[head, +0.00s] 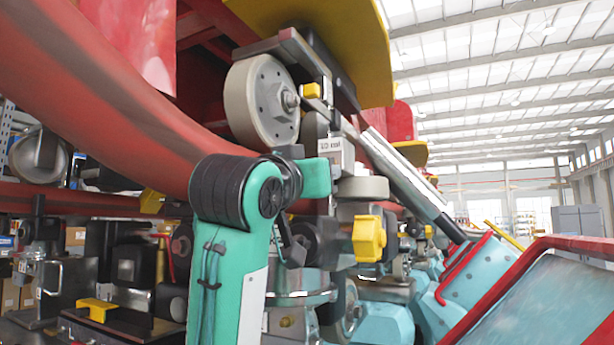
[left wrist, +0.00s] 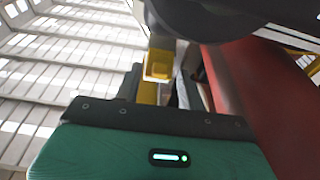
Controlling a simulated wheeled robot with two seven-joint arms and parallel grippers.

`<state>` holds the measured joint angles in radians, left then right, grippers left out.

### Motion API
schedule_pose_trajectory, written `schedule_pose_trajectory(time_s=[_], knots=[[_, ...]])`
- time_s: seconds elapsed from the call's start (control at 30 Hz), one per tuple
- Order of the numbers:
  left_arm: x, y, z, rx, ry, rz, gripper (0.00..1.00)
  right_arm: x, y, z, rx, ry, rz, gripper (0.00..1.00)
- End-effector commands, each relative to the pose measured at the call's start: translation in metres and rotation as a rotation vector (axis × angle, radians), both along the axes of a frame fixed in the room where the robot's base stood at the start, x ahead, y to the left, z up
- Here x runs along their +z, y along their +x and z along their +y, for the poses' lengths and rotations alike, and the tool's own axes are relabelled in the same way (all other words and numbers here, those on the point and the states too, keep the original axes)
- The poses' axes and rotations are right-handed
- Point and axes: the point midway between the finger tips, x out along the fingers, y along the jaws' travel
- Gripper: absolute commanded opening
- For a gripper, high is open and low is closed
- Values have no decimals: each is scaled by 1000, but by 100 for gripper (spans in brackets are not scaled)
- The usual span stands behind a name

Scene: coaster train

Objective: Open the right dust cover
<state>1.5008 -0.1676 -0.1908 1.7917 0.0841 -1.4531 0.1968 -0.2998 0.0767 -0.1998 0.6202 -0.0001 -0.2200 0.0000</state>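A small yellow block (head: 311,90) sits right of the large grey wheel (head: 262,103) in the head view. A larger yellow piece (head: 368,238) sits lower, at the right of the undercarriage. I cannot tell which is the right dust cover. My left arm rises in teal and black; my left gripper (head: 318,122) seems to point up just below the small block, its fingers lost among dark parts. In the left wrist view a yellow block (left wrist: 158,66) shows just beyond my green hand, beneath a dark rounded part. The fingertips are not clear. My right gripper is not in view.
A curved red rail (head: 130,115) crosses the left, close to my arm. It seems to show in the left wrist view (left wrist: 265,85) too. A yellow panel (head: 355,40) overhangs above. A red-edged pale blue panel (head: 550,300) stands at lower right.

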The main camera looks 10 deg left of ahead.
Motion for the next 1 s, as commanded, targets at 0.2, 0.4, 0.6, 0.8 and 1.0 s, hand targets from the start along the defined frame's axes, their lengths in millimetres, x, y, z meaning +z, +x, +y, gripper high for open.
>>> schedule_pose_trajectory(time_s=[0.2,0.4,0.6,0.8,1.0], knots=[[-10,-23,7,0,-1,-5,40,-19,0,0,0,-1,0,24],[-22,-63,20,0,-1,-7,40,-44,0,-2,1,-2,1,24],[-30,-100,32,1,-1,-6,40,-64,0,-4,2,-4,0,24],[-34,-121,40,0,-1,-3,40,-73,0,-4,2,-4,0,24],[-34,-126,41,0,-1,-1,40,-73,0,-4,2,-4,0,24]])
